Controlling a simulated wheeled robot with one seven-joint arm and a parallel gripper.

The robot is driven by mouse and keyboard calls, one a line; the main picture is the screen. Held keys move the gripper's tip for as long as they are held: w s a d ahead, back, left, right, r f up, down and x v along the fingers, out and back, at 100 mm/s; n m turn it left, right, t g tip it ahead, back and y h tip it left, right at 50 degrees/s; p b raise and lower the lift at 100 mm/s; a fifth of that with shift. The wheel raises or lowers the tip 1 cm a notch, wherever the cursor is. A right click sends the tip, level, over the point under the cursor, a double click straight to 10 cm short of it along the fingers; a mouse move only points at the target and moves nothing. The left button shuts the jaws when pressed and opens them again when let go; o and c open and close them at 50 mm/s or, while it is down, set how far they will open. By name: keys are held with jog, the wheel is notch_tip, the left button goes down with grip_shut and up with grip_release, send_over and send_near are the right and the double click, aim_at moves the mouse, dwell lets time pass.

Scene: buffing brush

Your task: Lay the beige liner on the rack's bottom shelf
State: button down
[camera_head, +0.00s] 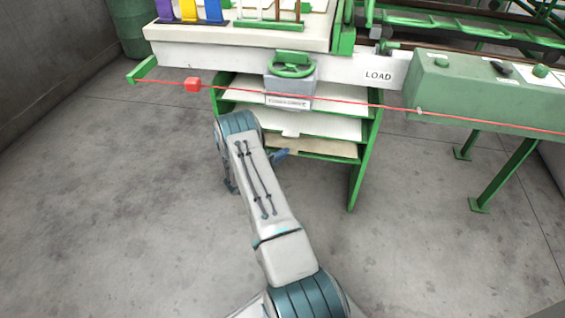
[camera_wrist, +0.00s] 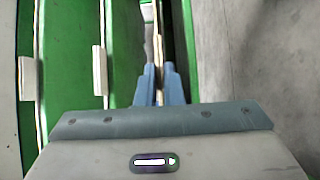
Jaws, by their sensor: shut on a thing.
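The green rack (camera_head: 362,165) stands under the machine's front beam, with several stacked shelves. The beige liner (camera_head: 325,149) lies at the level of the bottom shelf, mostly inside the rack; its left part is hidden behind my arm. I cannot tell whether it rests fully on the shelf. My gripper (camera_head: 284,153) is at the liner's front edge, low before the rack. In the wrist view my gripper (camera_wrist: 160,70) has its blue fingers close together on a thin beige edge (camera_wrist: 158,45), which looks like the liner.
White liners (camera_head: 335,124) lie on the shelves above; their white tabs (camera_wrist: 100,70) show in the wrist view. A red cord (camera_head: 350,104) runs across the rack's front above my gripper. A handwheel (camera_head: 291,65) juts out above. The concrete floor (camera_head: 120,170) is clear.

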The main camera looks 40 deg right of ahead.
jog(key=shift+f+b, duration=0.45)
jog(key=shift+f, duration=0.9)
jog(key=shift+f+b, duration=0.4)
jog(key=shift+b, duration=0.05)
jog(key=c, duration=1.6)
grip_release()
jog(key=shift+o, duration=0.2)
